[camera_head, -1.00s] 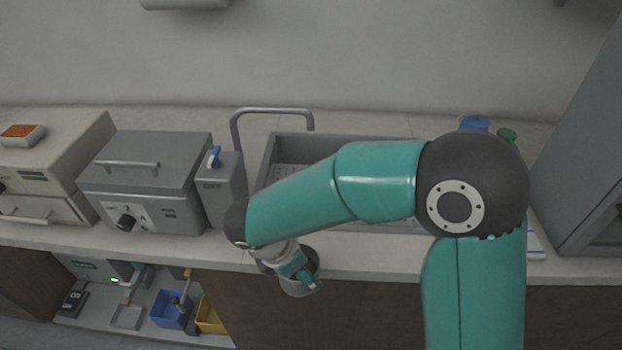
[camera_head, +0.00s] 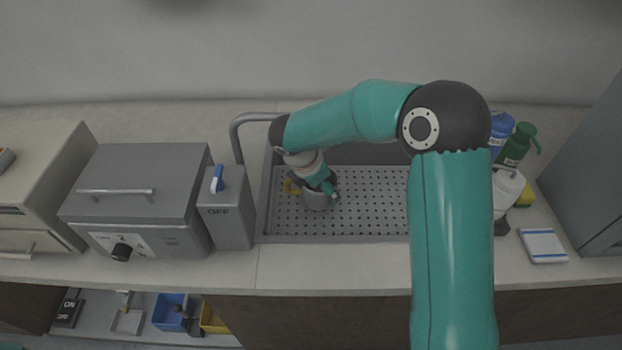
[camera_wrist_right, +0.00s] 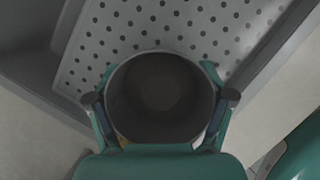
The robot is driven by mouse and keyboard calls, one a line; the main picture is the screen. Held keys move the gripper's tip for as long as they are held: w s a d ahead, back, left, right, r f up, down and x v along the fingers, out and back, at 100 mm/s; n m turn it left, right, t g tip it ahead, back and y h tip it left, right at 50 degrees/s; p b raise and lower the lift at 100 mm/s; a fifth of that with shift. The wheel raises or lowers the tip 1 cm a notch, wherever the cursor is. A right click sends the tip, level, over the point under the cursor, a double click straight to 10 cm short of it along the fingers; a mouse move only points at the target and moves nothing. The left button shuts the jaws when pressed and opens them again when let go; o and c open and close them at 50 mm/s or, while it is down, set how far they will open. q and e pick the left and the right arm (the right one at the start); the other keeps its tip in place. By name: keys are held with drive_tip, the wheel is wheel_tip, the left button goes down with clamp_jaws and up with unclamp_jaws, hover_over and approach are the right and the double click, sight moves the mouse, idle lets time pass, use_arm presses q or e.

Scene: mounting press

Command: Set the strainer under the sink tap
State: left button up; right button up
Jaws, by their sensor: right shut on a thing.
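The strainer (camera_head: 317,200) is a grey, round, cup-like vessel. My right gripper (camera_head: 328,188) is shut on it and holds it over the left part of the sink (camera_head: 370,220). In the right wrist view the strainer (camera_wrist_right: 160,90) shows open side up, with a finger on each side of its rim. I cannot tell whether its base touches the perforated sink floor. The grey sink tap (camera_head: 252,118) arches at the sink's back left; its outlet end is hidden behind my right arm. My left gripper is not in view.
A grey box with an OFF label and blue lever (camera_head: 228,210) stands left of the sink, beside a lidded grey machine (camera_head: 140,200). Blue (camera_head: 500,135) and green (camera_head: 517,145) bottles stand at right. The sink's middle floor is clear.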

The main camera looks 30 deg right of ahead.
drive_tip(key=shift+w+d, duration=0.4)
drive_tip(key=shift+d, duration=0.05)
wheel_tip(320, 180, down, 4)
drive_tip(key=b, duration=0.3)
drive_tip(key=shift+a+r, duration=0.1)
drive_tip(key=shift+r, duration=0.25)
drive_tip(key=o, duration=1.1)
drive_tip(key=v, duration=1.2)
